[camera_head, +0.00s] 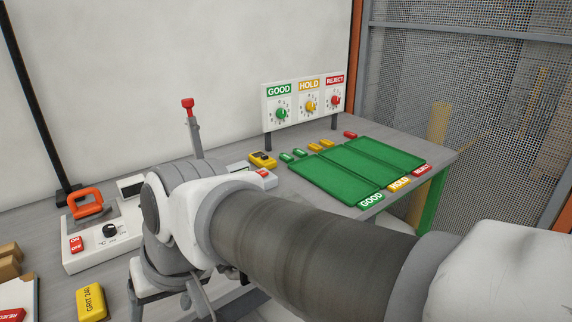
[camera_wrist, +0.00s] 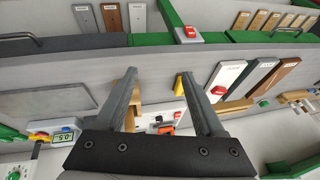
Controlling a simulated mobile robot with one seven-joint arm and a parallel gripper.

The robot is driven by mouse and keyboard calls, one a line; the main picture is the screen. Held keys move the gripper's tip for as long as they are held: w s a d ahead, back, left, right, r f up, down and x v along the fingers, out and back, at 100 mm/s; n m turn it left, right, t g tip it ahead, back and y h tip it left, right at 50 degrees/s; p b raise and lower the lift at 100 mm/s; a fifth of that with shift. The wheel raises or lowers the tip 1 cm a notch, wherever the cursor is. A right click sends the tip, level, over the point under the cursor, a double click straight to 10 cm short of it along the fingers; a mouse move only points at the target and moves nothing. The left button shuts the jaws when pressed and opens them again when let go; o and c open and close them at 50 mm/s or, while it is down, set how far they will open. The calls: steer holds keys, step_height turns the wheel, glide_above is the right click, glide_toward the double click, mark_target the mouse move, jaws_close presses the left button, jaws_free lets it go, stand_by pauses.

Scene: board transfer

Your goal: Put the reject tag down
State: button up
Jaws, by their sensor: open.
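A red tag lettered REJECT (camera_head: 12,314) lies on a pale board (camera_head: 18,292) at the lower left edge of the head view, partly cut off by the frame. In the wrist view a small red piece (camera_wrist: 219,91), probably the same tag, shows on a white board (camera_wrist: 232,73) just right of my right finger. My gripper (camera_wrist: 162,75) is open, with nothing between its fingers. The tag is outside the jaws. In the head view my arm hides my gripper.
A yellow GRIT 240 block (camera_head: 92,302) lies beside the pale board. A white device (camera_head: 104,243) with an orange handle stands behind it. The green mat (camera_head: 357,170) has lanes labelled GOOD, HOLD and REJECT. Another red piece (camera_head: 350,134) lies behind the mat.

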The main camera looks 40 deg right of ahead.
steer(key=d, duration=0.1)
steer(key=d+n+h, duration=0.1)
steer(key=d+r+n+t, duration=0.1)
steer(key=shift+s+d+h, duration=0.25)
steer(key=shift+h, duration=0.15)
steer(key=shift+r, duration=0.1)
